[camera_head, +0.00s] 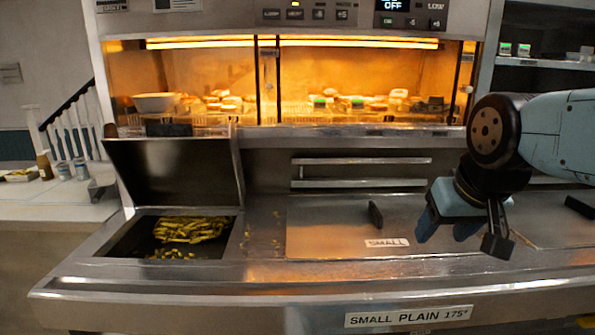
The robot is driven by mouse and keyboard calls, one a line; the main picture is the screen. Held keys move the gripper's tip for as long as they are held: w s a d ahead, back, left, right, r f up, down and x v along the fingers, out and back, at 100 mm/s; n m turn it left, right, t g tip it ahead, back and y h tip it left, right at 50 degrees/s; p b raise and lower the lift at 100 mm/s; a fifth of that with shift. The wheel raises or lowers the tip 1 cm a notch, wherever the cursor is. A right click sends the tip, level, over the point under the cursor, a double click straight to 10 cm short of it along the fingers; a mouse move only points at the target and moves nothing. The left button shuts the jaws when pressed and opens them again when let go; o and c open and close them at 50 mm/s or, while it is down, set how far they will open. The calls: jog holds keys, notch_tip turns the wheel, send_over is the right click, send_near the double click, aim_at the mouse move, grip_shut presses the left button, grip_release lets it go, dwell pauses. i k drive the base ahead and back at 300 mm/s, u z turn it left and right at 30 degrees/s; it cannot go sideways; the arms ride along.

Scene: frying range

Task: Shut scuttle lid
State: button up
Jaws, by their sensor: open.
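The scuttle lid (178,172) is a dark metal panel at the left. It stands raised and tilted back behind the open scuttle (125,236), with a small dark handle (168,129) at its top edge. Yellow-green chips (190,229) lie inside the scuttle. My gripper (463,234) is at the right, pointing down over the steel range top, well apart from the lid. It is open, with nothing visible between its fingers.
A flat metal cover marked SMALL (325,230) with an upright black handle (375,215) lies between the scuttle and my gripper. A lit heated cabinet (270,85) holds food behind. A side counter (40,205) stands at the left.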

aim_at(170, 165)
jog(key=u, duration=0.8)
jog(key=k, duration=1.15)
jog(key=u, duration=1.45)
jog(key=i, duration=1.2)
jog(key=z, duration=0.5)
jog(key=i, duration=0.85)
jog(key=z, duration=0.9)
jog(key=i, duration=0.35)
jog(key=z, duration=0.2)
jog(key=k, duration=0.45)
jog(key=z, duration=0.05)
